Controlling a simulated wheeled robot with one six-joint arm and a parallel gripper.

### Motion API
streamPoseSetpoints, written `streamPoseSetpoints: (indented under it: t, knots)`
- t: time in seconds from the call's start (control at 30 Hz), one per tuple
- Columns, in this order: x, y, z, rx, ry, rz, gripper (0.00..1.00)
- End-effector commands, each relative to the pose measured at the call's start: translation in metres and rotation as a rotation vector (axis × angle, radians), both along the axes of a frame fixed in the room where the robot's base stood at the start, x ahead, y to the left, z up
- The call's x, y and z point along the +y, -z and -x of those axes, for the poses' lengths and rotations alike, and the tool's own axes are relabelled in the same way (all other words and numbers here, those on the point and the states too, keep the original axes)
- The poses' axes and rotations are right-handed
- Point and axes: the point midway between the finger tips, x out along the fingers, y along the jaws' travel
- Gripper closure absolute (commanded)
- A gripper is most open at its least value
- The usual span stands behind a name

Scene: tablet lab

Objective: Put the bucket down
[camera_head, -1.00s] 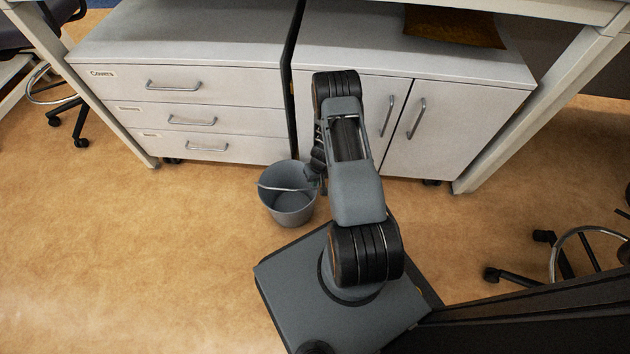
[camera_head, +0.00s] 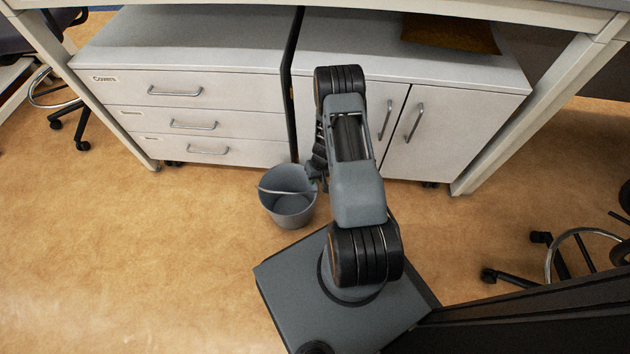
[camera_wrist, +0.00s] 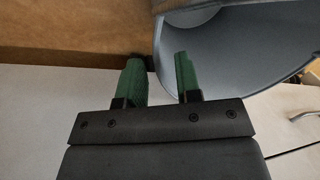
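The grey bucket (camera_head: 289,208) is upright beside my arm, just in front of the drawer cabinet. Its handle lies across the opening. Whether its base touches the floor is hard to tell. In the wrist view the bucket's curved grey wall (camera_wrist: 235,50) fills the upper right. My gripper (camera_wrist: 158,58) has two green fingers with a visible gap between them. The right finger overlaps the bucket's edge and the left finger is just outside it. In the head view my arm hides most of the gripper, at the bucket's right side.
A white drawer cabinet (camera_head: 200,105) and a two-door cabinet (camera_head: 450,135) stand close behind the bucket under a bench. A chair base (camera_head: 560,255) is at right, and another chair (camera_head: 55,105) at far left. The brown floor (camera_head: 130,260) to the left is clear.

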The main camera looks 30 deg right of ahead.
Motion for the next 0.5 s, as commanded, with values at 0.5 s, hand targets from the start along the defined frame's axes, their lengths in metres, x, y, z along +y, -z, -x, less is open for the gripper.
streamPoseSetpoints:
  t: [0.5]
  knots:
    - [-0.013,-0.08,0.001,-0.003,0.0,0.002,0.69]
